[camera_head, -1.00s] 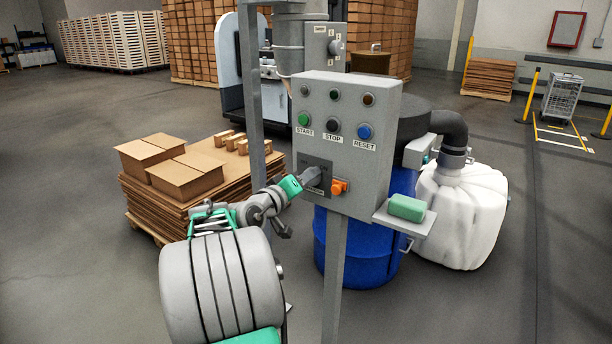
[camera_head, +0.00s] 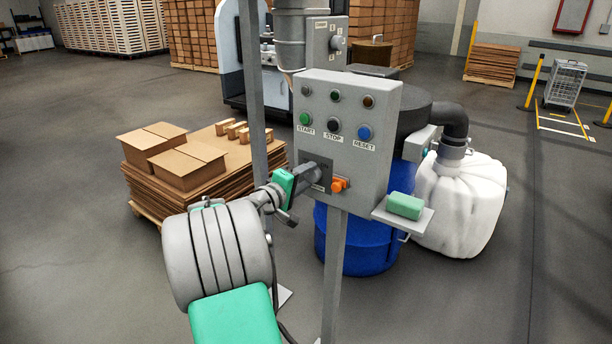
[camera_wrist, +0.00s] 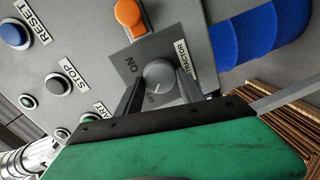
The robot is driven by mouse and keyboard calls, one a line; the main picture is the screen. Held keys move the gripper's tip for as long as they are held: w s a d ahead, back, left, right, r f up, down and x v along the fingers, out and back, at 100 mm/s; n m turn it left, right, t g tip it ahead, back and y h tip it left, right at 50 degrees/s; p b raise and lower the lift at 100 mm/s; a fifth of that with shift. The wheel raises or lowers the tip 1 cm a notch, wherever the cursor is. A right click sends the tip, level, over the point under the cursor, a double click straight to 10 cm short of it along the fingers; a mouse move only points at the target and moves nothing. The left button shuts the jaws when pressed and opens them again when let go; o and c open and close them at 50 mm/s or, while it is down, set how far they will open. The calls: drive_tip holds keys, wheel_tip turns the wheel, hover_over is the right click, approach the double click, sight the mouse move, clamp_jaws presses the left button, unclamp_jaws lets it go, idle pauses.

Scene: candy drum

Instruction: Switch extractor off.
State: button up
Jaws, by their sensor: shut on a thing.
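The grey control panel (camera_head: 345,115) stands on a post in the head view. At its lower left is a dark plate (camera_head: 318,165) bearing the extractor's round grey knob, mostly hidden there by my gripper (camera_head: 306,179). In the wrist view the knob (camera_wrist: 159,73) sits between the two dark fingers of my gripper (camera_wrist: 158,88), which is shut on it from both sides. The plate (camera_wrist: 140,53) reads ON at upper left, partly OFF below the knob, and "TRACTOR" at right. A small light mark on the knob's lower edge faces the OFF side; its exact angle is hard to tell.
An orange switch (camera_head: 340,184) sits just right of the plate. START (camera_head: 305,119), STOP (camera_head: 334,126) and RESET (camera_head: 364,132) buttons are above. A small shelf holds a green block (camera_head: 405,206). A metal upright (camera_head: 252,90) stands close behind my arm.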

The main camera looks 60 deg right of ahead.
drive_tip(key=shift+f, duration=0.1)
drive_tip(key=o, duration=1.4)
drive_tip(key=shift+c, duration=0.2)
drive_tip(key=w+a+b, duration=0.1)
drive_tip(key=a, duration=0.6)
drive_tip(key=shift+a+r+b, duration=0.3)
drive_tip(key=shift+a+r, duration=0.05)
drive_tip(key=shift+r, duration=0.05)
drive_tip(key=shift+w, duration=0.1)
